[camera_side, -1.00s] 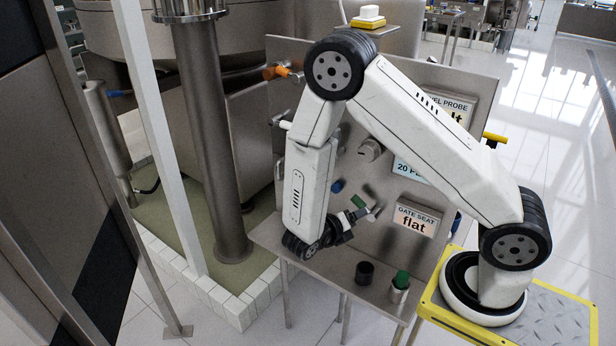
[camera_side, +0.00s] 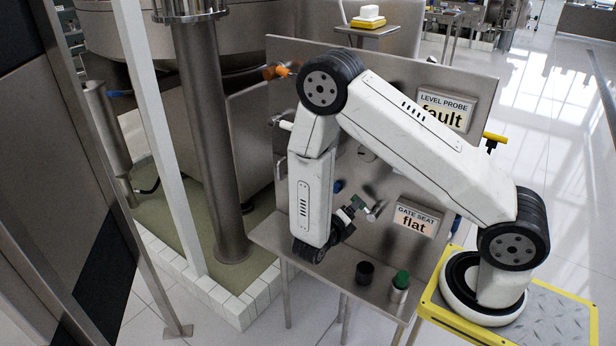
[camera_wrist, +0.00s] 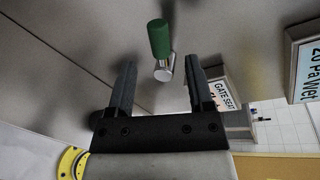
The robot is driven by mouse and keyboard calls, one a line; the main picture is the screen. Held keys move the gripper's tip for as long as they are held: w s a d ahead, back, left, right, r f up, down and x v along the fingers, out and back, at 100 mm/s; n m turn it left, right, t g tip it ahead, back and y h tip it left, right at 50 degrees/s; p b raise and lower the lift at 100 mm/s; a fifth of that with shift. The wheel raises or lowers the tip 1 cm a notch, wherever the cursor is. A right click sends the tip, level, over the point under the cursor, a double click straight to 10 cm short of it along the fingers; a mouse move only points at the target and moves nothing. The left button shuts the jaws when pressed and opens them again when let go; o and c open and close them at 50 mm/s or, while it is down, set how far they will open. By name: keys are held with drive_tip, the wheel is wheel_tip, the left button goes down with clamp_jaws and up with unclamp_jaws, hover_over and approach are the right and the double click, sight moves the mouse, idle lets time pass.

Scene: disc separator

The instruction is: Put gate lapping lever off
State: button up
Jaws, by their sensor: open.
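The lever with a green grip (camera_side: 360,201) and metal end sticks out from the steel panel, left of the "GATE SEAT flat" sign (camera_side: 414,222). I take it as the gate lapping lever. In the wrist view the green grip (camera_wrist: 159,38) points up in the picture, with its metal end (camera_wrist: 163,70) below. My gripper (camera_wrist: 158,75) is open and empty, its two dark fingers on either side of the lever's metal end in the picture. I cannot tell whether they touch it. In the side view my gripper (camera_side: 350,212) is beside the lever, partly hidden by my forearm.
A blue knob (camera_side: 338,186) is left of the lever. An orange handle (camera_side: 276,71) and a yellow handle (camera_side: 495,138) are at the panel's sides. A black cup (camera_side: 364,272) and a green-topped metal piece (camera_side: 401,281) stand on the shelf below. A "LEVEL PROBE fault" sign (camera_side: 446,110) is above.

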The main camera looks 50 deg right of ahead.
sight(366, 207)
drive_tip(key=shift+x, duration=2.3)
clamp_jaws()
